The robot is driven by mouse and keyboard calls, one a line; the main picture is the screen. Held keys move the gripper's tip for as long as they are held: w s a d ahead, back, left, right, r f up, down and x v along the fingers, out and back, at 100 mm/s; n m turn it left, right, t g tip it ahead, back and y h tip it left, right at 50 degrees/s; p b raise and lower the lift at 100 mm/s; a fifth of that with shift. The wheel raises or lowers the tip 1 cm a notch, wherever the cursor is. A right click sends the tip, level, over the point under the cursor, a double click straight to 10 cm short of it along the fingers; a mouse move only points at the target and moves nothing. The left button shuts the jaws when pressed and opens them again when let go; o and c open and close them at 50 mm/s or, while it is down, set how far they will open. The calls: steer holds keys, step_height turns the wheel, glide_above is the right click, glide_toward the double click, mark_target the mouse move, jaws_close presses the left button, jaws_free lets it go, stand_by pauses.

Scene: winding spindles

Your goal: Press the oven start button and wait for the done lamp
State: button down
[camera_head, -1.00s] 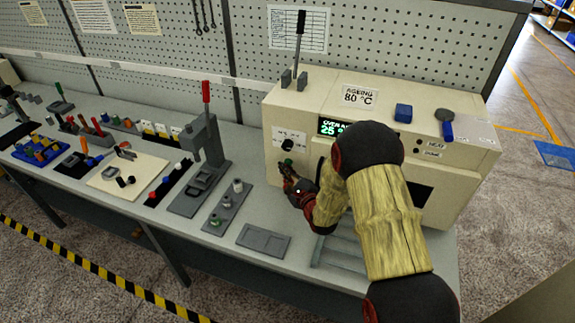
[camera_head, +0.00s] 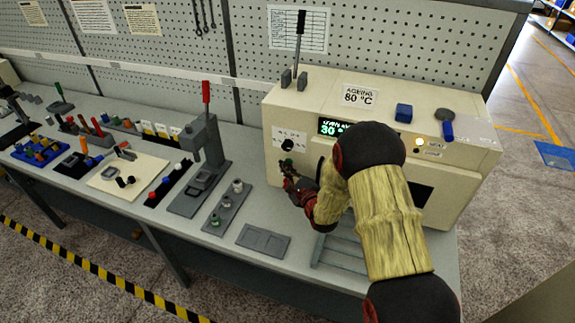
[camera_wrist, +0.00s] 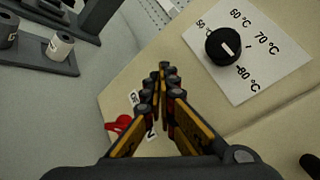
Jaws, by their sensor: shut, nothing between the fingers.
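The cream ageing oven (camera_head: 455,185) stands at the right of the bench. Its green display (camera_head: 333,128) reads about 30. A red part (camera_wrist: 118,125) shows beside the fingers.
A black temperature dial (camera_wrist: 222,46) sits near my fingers, on a white scale plate. A lever press (camera_head: 207,145) and a grey spindle holder (camera_head: 227,207) stand left of the oven. A flat grey tray (camera_head: 263,240) lies in front. My arm covers part of the oven front.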

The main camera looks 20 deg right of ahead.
stand_by(0.4)
steer(key=shift+s+a, duration=0.5)
steer(key=shift+s, duration=0.15)
steer(key=s+a, duration=0.1)
steer(key=s, duration=0.1)
steer(key=s+a, duration=0.2)
stand_by(0.5)
stand_by(0.6)
